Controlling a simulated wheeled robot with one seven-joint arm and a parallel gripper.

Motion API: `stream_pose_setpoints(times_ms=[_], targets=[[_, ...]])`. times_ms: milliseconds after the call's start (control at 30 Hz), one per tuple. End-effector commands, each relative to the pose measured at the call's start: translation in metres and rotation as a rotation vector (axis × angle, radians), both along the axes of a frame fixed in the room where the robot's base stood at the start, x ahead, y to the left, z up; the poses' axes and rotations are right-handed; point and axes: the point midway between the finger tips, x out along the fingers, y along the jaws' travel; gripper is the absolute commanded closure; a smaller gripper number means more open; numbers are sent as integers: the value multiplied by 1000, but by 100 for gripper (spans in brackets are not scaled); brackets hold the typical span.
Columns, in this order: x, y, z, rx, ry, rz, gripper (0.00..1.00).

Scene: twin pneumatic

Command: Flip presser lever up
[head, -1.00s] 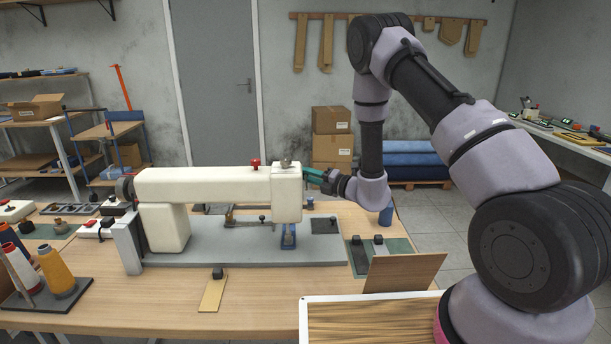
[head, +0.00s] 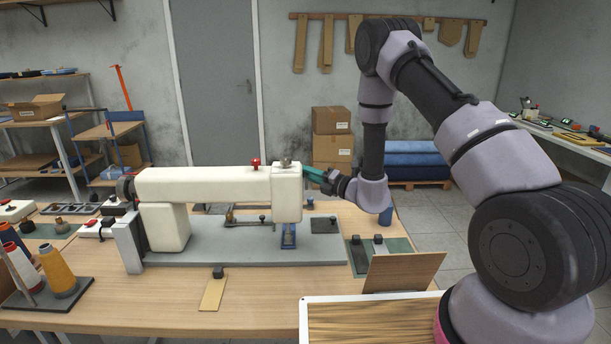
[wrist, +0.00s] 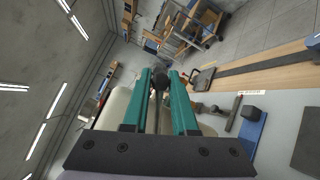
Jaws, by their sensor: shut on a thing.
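A cream sewing machine (head: 205,185) stands on a grey bed plate on the table. My gripper (head: 307,172) is at the right end of its head, level with the upper part of it. In the wrist view my two teal fingers (wrist: 160,92) are shut on a dark knob, which I take to be the end of the presser lever (wrist: 158,77). The lever is mostly hidden behind the fingers in the head view.
A red knob (head: 255,163) sits on top of the machine. Thread cones (head: 57,272) stand at the left. A tan strip with a black block (head: 213,292) lies in front. A wooden board and a white-rimmed tray (head: 304,322) are at the near right.

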Motion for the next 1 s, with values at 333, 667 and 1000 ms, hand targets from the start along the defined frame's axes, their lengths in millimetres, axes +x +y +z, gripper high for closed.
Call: stream_pose_setpoints(times_ms=[333,667,1000], targets=[[0,-1,1,-2,-30,-3,100],[0,-1,2,0,-31,-2,60],[-22,-33,-2,-1,-27,-8,60]])
